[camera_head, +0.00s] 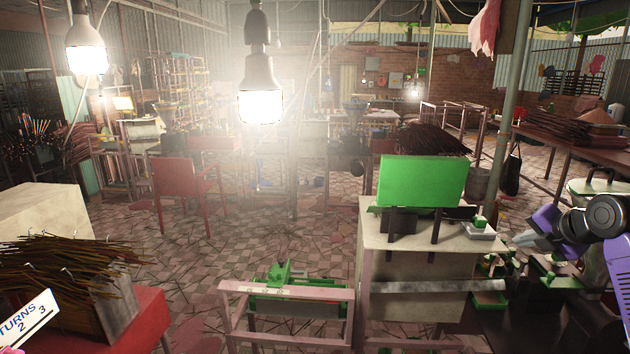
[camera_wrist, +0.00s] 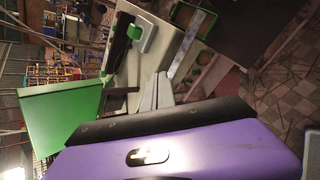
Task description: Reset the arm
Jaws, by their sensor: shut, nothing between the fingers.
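My gripper (camera_head: 527,240) is at the right side of the head view, on the end of my purple and black arm. It hangs above the dark bench with green fixtures, right of the white cabinet. In the wrist view my gripper (camera_wrist: 158,92) shows as grey fingers held together beyond the black and purple housing. They are shut with nothing between them. The fingers appear over the cabinet's pale top, but I cannot tell how high above it they are.
A green panel machine (camera_head: 422,181) stands on the white cabinet (camera_head: 400,238), with a small white tray (camera_head: 478,231) beside it. A pink metal frame (camera_head: 287,289) stands at left. Incense bundles (camera_head: 70,270) lie at the far left. Lit bulbs (camera_head: 260,92) hang overhead. Tiled floor is open mid-room.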

